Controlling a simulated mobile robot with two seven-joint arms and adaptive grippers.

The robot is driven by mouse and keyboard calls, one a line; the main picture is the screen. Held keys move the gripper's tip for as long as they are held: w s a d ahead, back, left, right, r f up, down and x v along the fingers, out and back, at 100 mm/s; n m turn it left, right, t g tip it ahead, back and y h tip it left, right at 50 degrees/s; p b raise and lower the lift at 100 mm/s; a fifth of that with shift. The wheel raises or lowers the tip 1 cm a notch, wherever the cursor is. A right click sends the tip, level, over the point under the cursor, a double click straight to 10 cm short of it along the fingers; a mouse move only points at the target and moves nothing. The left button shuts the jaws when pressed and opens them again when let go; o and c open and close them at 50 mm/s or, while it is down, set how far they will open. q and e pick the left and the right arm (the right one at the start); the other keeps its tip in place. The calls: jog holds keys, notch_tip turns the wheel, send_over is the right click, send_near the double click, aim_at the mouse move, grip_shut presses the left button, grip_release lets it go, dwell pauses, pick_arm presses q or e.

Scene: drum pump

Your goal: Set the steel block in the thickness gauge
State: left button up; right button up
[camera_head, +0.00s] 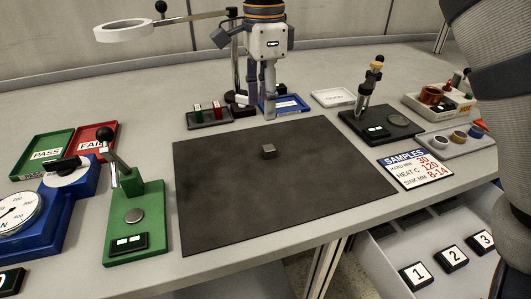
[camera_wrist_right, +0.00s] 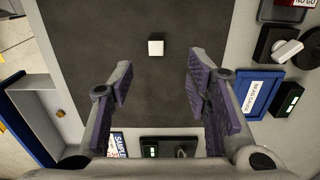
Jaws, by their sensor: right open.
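The steel block (camera_head: 268,151) is a small grey cube on the dark mat (camera_head: 230,205), near its middle. It also shows in the right wrist view (camera_wrist_right: 156,47), ahead of the fingers and apart from them. My right gripper (camera_head: 269,115) points down beyond the mat's far edge. In the wrist view it is open and empty (camera_wrist_right: 158,95). A green stand (camera_head: 151,235) with a lever, round metal disc and small display is left of the mat. A black stand (camera_head: 390,137) with an upright post, disc and display is at the back right. No label shows which is the thickness gauge. My left gripper is not in view.
Green PASS (camera_head: 48,150) and red FAIL (camera_head: 92,140) trays and a blue dial gauge (camera_head: 25,222) are at left. A SAMPLES sign (camera_head: 412,168) is right of the mat. A ring magnifier (camera_head: 124,32) stands at the back. The mat around the block is clear.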

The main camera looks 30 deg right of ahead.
aim_at(269, 147)
jog(key=f, duration=1)
jog(key=shift+s+d+f, duration=0.25)
jog(key=shift+s+d, duration=0.05)
jog(key=shift+s, duration=0.05)
jog(key=shift+c, duration=0.5)
grip_shut()
